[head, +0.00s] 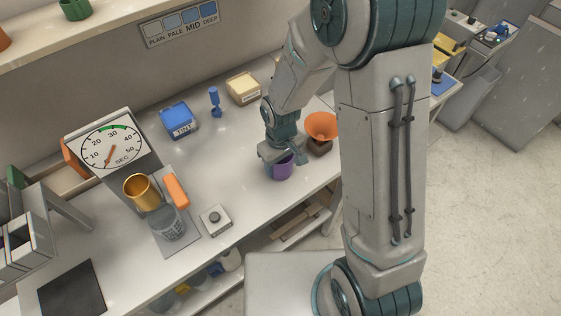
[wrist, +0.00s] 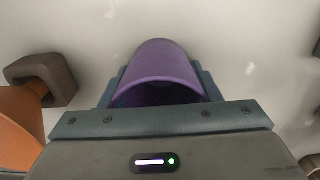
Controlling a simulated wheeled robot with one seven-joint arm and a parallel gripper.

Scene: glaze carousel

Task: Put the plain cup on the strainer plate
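A purple cup (head: 281,169), with no marking that I can see, is below my gripper (head: 281,152) at the front right of the bench. In the wrist view the purple cup (wrist: 160,72) sits between the two fingers of my gripper (wrist: 160,85), with no clear gap on either side. My gripper looks shut on it. I cannot tell whether the cup's base touches the bench. A gold cup (head: 141,192) is at the left by the dial, above a grey mesh-like vessel (head: 166,224). I cannot tell for sure which part is the strainer plate.
An orange funnel (head: 321,125) in a brown holder stands close right of my gripper. A blue box (head: 179,120), a blue stamp-like tool (head: 215,102) and a cream box (head: 243,88) stand at the back. A button box (head: 215,220) and dark mat (head: 72,288) are at front left. Mid-bench is clear.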

